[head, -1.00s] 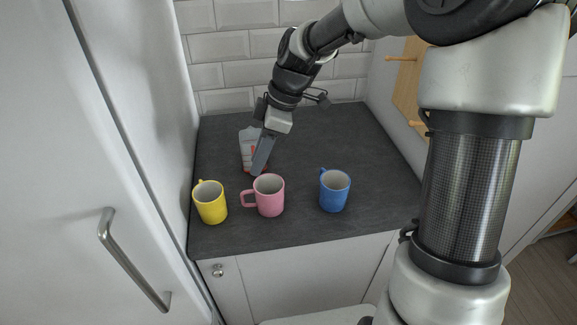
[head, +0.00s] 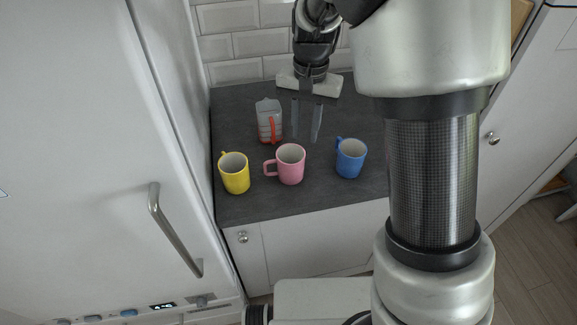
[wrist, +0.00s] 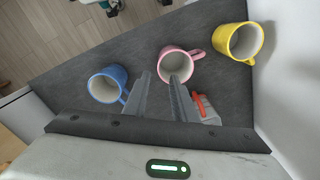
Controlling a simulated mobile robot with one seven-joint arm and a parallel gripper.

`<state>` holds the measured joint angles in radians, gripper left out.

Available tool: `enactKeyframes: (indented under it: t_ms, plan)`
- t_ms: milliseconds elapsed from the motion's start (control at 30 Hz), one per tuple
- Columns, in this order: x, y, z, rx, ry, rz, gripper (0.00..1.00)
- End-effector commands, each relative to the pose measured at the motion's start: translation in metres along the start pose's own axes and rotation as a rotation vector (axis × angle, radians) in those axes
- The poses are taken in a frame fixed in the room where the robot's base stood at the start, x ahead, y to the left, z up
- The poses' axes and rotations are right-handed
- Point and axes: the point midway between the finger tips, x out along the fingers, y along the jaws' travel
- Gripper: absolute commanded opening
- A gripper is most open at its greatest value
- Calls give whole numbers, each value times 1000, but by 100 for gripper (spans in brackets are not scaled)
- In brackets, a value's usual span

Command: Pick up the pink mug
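The pink mug (head: 291,166) stands upright on the slate worktop, between the yellow mug and the blue mug, its handle to the left. It also shows in the wrist view (wrist: 177,66), just beyond the fingertips, with its handle to the right. My gripper (head: 305,138) is open and empty, fingers pointing down, behind and slightly right of the pink mug in the head view. In the wrist view the two fingers (wrist: 161,82) are apart with nothing between them.
The yellow mug (head: 235,174) stands left of the pink mug, the blue mug (head: 350,158) right. A clear jug with a red handle (head: 268,118) stands behind, close to my left finger. A tall white cabinet door (head: 90,150) borders the left. Worktop (head: 300,200) in front is bare.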

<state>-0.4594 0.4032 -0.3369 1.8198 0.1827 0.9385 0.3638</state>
Motion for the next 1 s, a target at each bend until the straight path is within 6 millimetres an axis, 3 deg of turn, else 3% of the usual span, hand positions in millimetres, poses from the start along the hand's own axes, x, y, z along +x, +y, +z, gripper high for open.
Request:
enactKeyframes:
  t_ms: [100, 300, 567, 833, 1000]
  plan:
    - [29, 1, 1, 0, -5, 4, 25]
    - [67, 1, 1, -2, -3, 3, 25]
    - [87, 0, 1, -2, -1, 0, 25]
    - [125, 0, 8, -2, -2, 1, 25]
    - [136, -1, 8, -2, 1, 0, 25]
